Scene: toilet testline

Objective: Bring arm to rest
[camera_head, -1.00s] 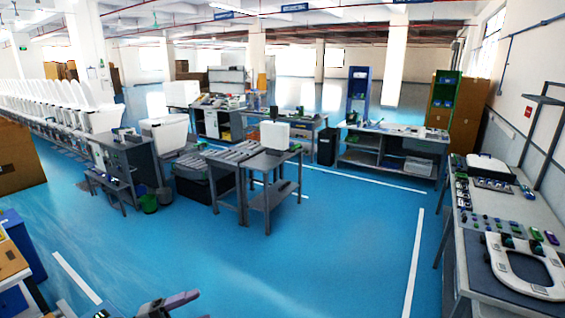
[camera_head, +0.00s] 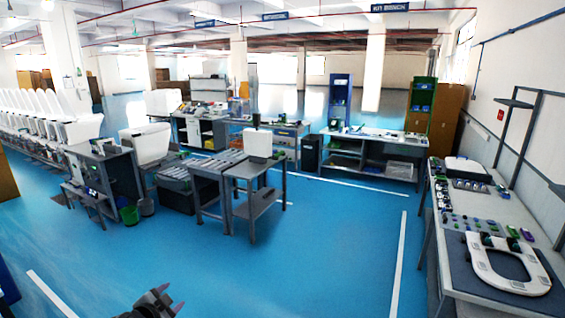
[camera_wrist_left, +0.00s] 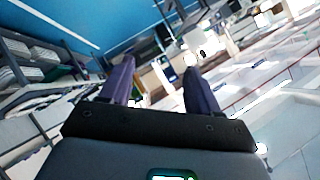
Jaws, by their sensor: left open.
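My left gripper (camera_head: 171,297) shows low in the head view, left of centre, in front of bare blue floor. Its two fingers stand apart with nothing between them. In the left wrist view the two dark purple fingers (camera_wrist_left: 159,66) are also spread and empty, and the room appears strongly tilted behind them. Most of my left arm is outside the head view. My right gripper shows in neither view.
A grey workbench (camera_head: 461,213) with a white toilet seat (camera_head: 483,268) runs along the right wall. Grey tables (camera_head: 246,206) stand mid-room, one carrying a white box (camera_head: 258,143). White toilets (camera_head: 60,115) line the left. The blue floor (camera_head: 300,265) ahead is clear.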

